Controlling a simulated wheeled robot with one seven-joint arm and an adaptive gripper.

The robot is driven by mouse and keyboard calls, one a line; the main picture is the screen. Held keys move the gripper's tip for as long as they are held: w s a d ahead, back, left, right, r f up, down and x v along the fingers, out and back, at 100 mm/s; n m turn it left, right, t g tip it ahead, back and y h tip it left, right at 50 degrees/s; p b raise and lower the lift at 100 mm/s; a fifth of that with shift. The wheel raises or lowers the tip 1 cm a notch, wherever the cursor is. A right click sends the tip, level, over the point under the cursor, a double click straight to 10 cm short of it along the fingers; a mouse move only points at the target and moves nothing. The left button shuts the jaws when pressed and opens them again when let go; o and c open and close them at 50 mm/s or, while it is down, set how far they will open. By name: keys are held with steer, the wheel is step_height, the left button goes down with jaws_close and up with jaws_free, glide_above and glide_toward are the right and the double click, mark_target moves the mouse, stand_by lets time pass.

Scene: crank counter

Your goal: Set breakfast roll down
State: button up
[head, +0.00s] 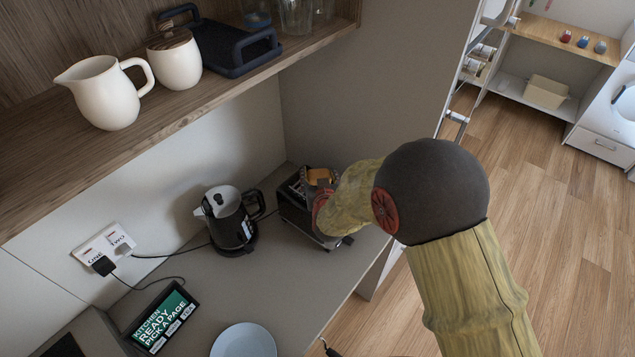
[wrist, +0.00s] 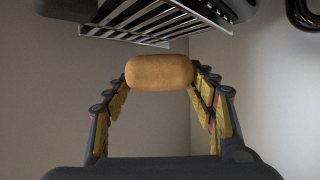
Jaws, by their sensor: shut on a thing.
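The breakfast roll (wrist: 160,72) is a plump golden-brown oblong, held crosswise between the fingertips of my gripper (wrist: 160,80) in the wrist view. My gripper is shut on it. In the head view my arm hides most of the gripper (head: 318,184), and a bit of the roll's orange-brown (head: 320,174) shows over the dark toaster (head: 294,213). A slatted metal rack (wrist: 155,18) shows beyond the roll in the wrist view. I cannot tell whether roll and rack touch.
A black-and-white kettle (head: 230,222) stands left of the toaster. A pale blue plate (head: 243,342) lies at the counter's (head: 290,290) near end, beside a tablet (head: 160,318). A wooden shelf (head: 190,105) with a white jug (head: 105,92) overhangs the back. Counter between plate and toaster is clear.

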steer(key=shift+w+a+f, duration=0.15)
steer(key=shift+a+f, duration=0.05)
steer(key=shift+f, duration=1.65)
steer(key=shift+f, duration=0.2)
steer(key=o, duration=0.9)
steer(key=shift+r, duration=0.1)
steer(key=shift+c, duration=0.2)
